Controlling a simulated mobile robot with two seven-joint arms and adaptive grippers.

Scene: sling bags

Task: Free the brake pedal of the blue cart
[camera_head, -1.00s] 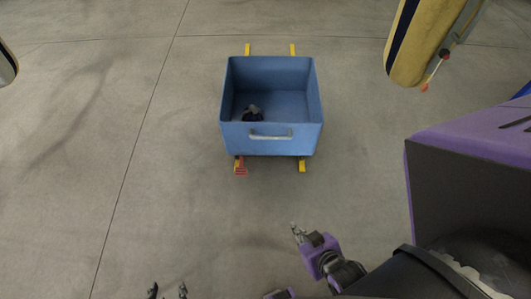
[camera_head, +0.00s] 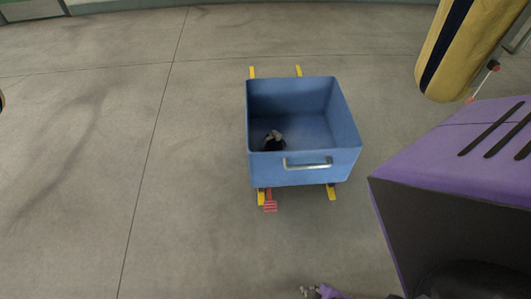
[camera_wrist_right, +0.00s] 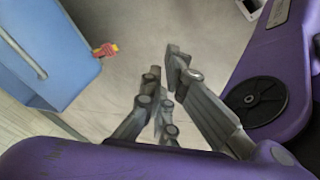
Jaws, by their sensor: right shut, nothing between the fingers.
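The blue cart (camera_head: 305,170) is an open box with a pale handle on its near side. It stands on the floor right of the middle in the head view. The red brake pedal (camera_head: 270,206) sticks out low at its near left, beside a yellow foot. In the right wrist view, the cart (camera_wrist_right: 45,55) is at the left and the red-yellow pedal (camera_wrist_right: 105,49) beside its edge. My right gripper (camera_head: 305,291) is at the bottom edge of the head view, apart from the pedal. Its fingers (camera_wrist_right: 165,75) look closed and empty. My left gripper is out of view.
A small dark item (camera_head: 273,141) lies inside the cart. A yellow and navy rounded object (camera_head: 445,50) is at the upper right, with a thin red-tipped rod (camera_head: 484,80) beside it. The grey floor (camera_head: 190,220) left of the cart is clear.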

